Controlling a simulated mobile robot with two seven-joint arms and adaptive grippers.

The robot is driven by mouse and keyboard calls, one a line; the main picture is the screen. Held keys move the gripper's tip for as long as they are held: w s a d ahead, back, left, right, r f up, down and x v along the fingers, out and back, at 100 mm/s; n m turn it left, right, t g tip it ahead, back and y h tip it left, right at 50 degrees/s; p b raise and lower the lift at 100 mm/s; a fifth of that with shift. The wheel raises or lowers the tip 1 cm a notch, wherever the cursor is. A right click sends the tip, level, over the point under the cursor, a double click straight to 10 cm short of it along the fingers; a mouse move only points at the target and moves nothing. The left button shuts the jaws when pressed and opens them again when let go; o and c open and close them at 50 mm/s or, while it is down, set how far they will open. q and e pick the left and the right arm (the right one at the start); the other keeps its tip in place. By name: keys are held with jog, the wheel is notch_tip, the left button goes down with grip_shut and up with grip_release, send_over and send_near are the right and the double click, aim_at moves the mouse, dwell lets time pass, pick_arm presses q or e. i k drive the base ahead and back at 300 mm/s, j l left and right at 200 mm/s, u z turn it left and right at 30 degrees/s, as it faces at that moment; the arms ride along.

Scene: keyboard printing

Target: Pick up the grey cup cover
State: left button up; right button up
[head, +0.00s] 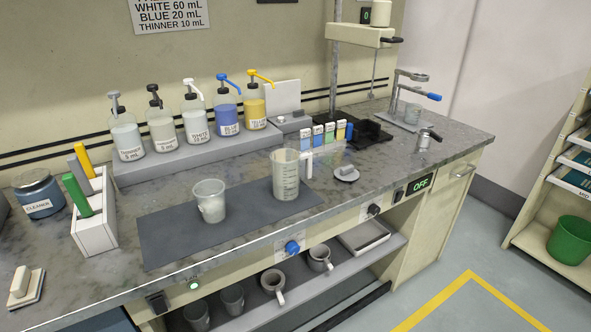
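A small round light disc with a grey block-shaped grip on top, which looks like the grey cup cover (346,175), lies flat on the counter right of the dark mat. A clear measuring jug (285,176) stands on the mat to its left. A smaller translucent cup (210,202) stands further left on the mat. Neither of my grippers is in the head view, and nothing touches the cover.
The dark mat (165,238) lies on the grey stone counter (246,258). Pump bottles (194,124) line a raised ledge behind.

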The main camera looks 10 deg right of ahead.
aim_at(347, 174)
jog(key=i+l+u, duration=0.1)
jog(key=l+u, duration=0.9)
jog(key=l, duration=0.75)
